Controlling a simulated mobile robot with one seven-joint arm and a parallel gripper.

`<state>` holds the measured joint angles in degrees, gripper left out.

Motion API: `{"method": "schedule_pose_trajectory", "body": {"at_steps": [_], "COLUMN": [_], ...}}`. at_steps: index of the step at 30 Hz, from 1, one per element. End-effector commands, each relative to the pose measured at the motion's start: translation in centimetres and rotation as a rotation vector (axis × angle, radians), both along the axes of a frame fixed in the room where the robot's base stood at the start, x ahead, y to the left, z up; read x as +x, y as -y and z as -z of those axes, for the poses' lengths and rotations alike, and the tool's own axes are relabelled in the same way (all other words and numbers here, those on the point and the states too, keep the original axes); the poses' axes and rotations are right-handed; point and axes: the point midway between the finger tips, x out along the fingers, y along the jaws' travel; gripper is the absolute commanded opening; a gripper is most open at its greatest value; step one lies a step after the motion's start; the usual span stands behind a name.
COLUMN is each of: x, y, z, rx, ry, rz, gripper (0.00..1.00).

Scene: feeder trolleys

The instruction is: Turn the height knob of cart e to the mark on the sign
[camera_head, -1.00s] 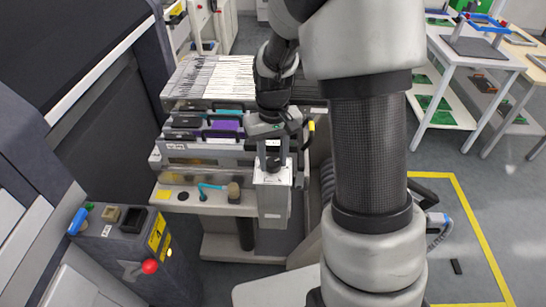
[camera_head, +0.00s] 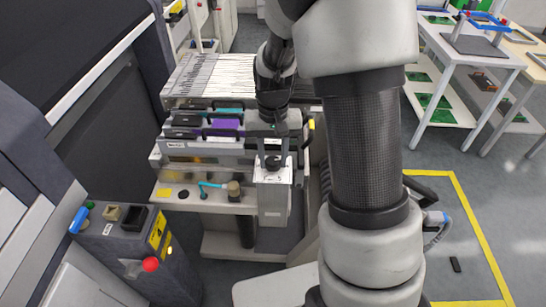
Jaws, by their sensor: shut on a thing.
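Cart e, which I take to be the feeder trolley (camera_head: 215,207) in front of me, carries a light grey box (camera_head: 273,203) at its front right corner. A small dark knob (camera_head: 273,164) sits on top of this box, beside a white label plate (camera_head: 262,177). My gripper (camera_head: 272,161) points down from above with its fingers shut on the knob, one on each side. The fingers hide part of the knob. The marks on the plate and the knob's pointer are too small to read.
Feeders with teal and purple parts (camera_head: 222,124) fill the trolley behind the box. A grey control box with a red knob (camera_head: 150,264) stands at the left front.

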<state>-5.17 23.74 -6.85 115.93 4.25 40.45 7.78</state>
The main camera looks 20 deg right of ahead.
Motion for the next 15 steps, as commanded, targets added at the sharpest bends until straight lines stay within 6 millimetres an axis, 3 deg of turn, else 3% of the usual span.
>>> {"method": "schedule_pose_trajectory", "body": {"at_steps": [1, 2, 5, 15], "x": [-0.41, -0.41, -0.33, -0.09], "y": [-0.01, -0.01, -0.01, -0.01], "z": [0.42, 0.42, 0.35, -0.19], "rx": [0.0, 0.0, 0.0, 0.0], "ry": [-0.012, -0.012, -0.01, -0.003], "rz": [0.0, 0.0, -0.001, -0.001], "gripper": [0.12, 0.37, 0.53, 0.53]}}
